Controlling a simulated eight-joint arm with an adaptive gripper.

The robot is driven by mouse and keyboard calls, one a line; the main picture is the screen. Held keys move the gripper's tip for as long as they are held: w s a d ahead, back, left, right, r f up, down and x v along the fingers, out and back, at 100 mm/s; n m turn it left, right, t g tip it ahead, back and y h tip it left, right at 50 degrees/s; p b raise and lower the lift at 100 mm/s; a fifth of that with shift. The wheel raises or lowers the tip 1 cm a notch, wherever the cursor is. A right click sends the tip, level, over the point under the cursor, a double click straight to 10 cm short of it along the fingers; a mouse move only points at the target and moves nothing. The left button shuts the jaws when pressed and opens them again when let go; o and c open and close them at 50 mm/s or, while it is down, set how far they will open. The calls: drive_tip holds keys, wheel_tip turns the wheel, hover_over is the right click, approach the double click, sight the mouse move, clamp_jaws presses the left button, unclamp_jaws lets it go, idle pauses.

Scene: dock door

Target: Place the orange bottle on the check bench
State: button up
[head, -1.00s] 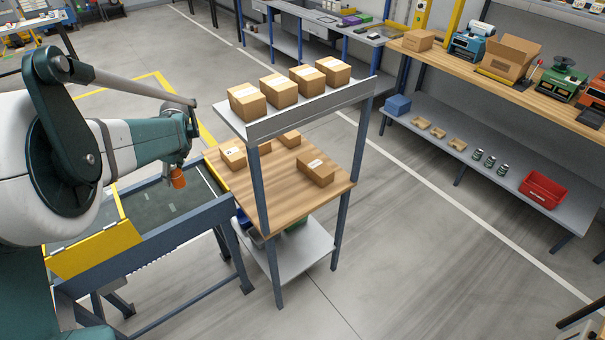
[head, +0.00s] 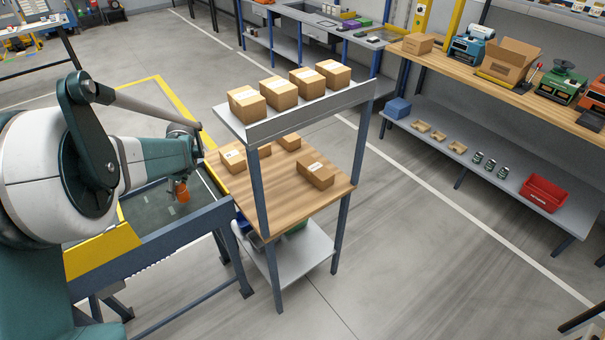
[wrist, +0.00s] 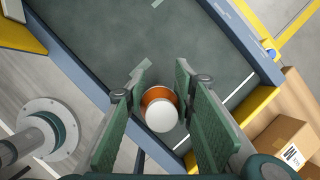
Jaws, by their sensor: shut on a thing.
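The orange bottle (head: 182,192) hangs upright in my gripper (head: 181,182), over the dark bed in the head view. In the wrist view the bottle's round white cap (wrist: 161,115) and orange shoulder (wrist: 157,95) show between the two green finger pads of my gripper (wrist: 160,90). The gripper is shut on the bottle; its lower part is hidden. A wood-topped bench (head: 277,207) stands just right of the bed, with several cartons on it. A longer wood-topped bench (head: 455,66) stands at the back right. No label shows which is the check bench.
The dark bed (head: 150,215) has a blue frame and yellow ends. A raised shelf (head: 310,108) with several cartons overhangs the near bench. The near bench's front wood is bare. A red bin (head: 545,192) sits on the far bench's lower shelf. Open floor separates the benches.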

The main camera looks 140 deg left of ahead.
sight(178, 196)
drive_tip(key=shift+f, duration=1.85)
drive_tip(key=shift+f+b, duration=0.15)
drive_tip(key=shift+b, duration=0.2)
drive_tip(key=o, duration=0.9)
drive_tip(key=shift+o, duration=0.2)
drive_tip(key=p+v, duration=0.1)
drive_tip(key=v, duration=1.1)
drive_tip(key=shift+s+d, duration=0.1)
drive_tip(key=shift+o, duration=0.4)
